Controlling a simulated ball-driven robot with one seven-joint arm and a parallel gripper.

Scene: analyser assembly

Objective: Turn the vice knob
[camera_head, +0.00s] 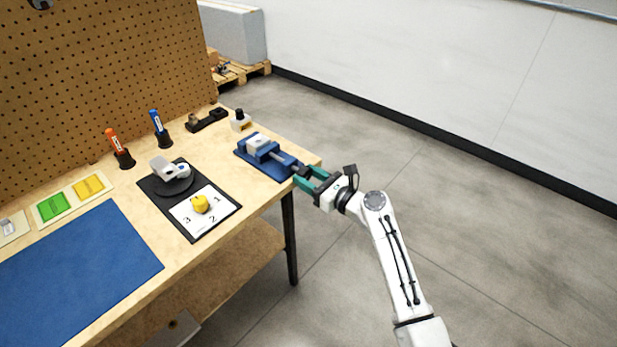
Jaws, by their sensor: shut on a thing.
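The blue vice (262,152) lies on the wooden bench near its right corner, with a light grey block-like part (257,142) at its left end. Its screw end points right, toward the bench's edge. My gripper (301,177), with green fingers, reaches in from the right at that edge. Its fingers are shut around the right end of the vice, where the knob is. The knob itself is mostly hidden between the fingers.
The bench (150,228) also holds a black mat (159,201) with a grey-white device, a numbered white card (191,218) with a yellow object, a blue mat (75,275), and orange and blue pens in holders. A pegboard (90,70) stands behind. The floor on the right is clear.

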